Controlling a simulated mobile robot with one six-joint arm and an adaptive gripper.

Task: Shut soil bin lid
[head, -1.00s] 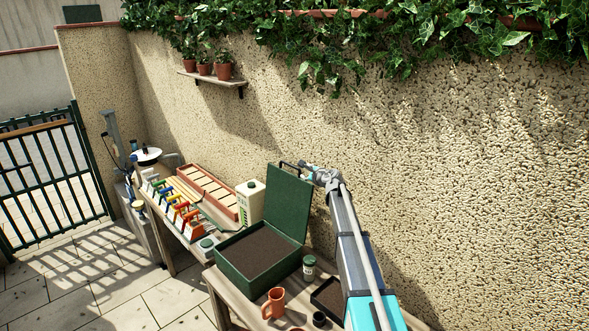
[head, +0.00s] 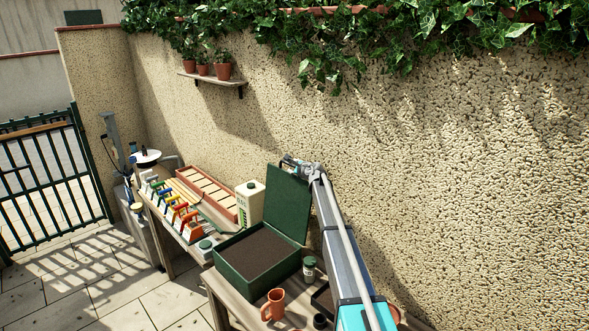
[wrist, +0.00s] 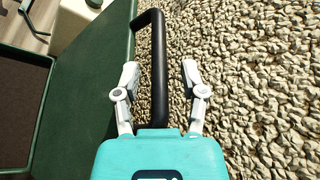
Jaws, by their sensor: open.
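The green soil bin (head: 258,262) stands on the bench, filled with dark soil. Its green lid (head: 288,203) is raised and stands nearly upright at the bin's back edge, near the wall. In the wrist view the lid (wrist: 92,85) runs along the left, and a black bar handle (wrist: 158,70) sticks out from its edge. My gripper (wrist: 160,80) is open, with one white finger on each side of the handle. Contact between fingers and handle cannot be made out. In the head view my gripper (head: 290,164) is at the lid's top edge, small and partly hidden.
A white jug (head: 250,202) stands left of the lid. The rough wall (head: 450,180) rises close behind the lid.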

